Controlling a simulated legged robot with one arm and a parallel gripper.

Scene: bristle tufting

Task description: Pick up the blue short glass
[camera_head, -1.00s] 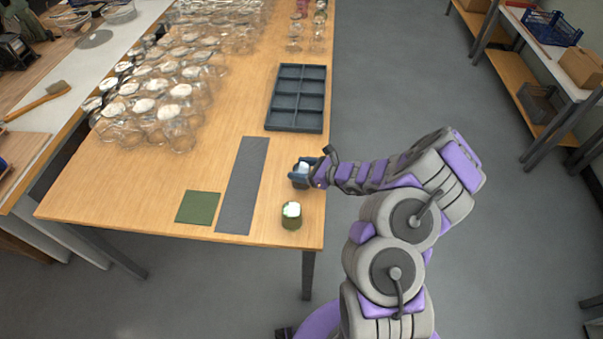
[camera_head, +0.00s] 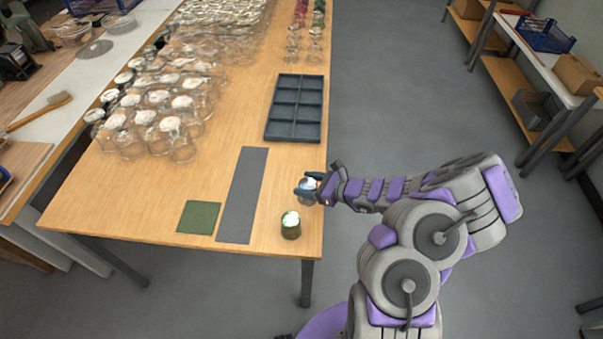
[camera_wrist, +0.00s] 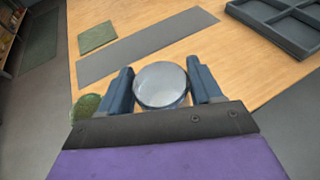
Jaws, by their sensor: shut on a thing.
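My gripper (camera_head: 308,192) is shut on the short glass (camera_head: 308,185) near the table's right edge. In the wrist view the glass (camera_wrist: 161,85) sits upright between the two dark blue fingers, one on each side. Its round rim faces the camera and its inside looks pale grey; a blue tint is hard to make out. The fingers hide much of it in the head view. I cannot tell whether its base is clear of the table. A green short glass (camera_head: 291,226) with a white top stands apart, nearer the front edge; its edge shows in the wrist view (camera_wrist: 87,105).
A dark compartment tray (camera_head: 269,128) lies behind my gripper. A long grey mat (camera_head: 243,195) and a green square mat (camera_head: 199,217) lie to the left. Many clear glasses (camera_head: 160,110) crowd the table's left and back. Bare wood lies between mats and gripper.

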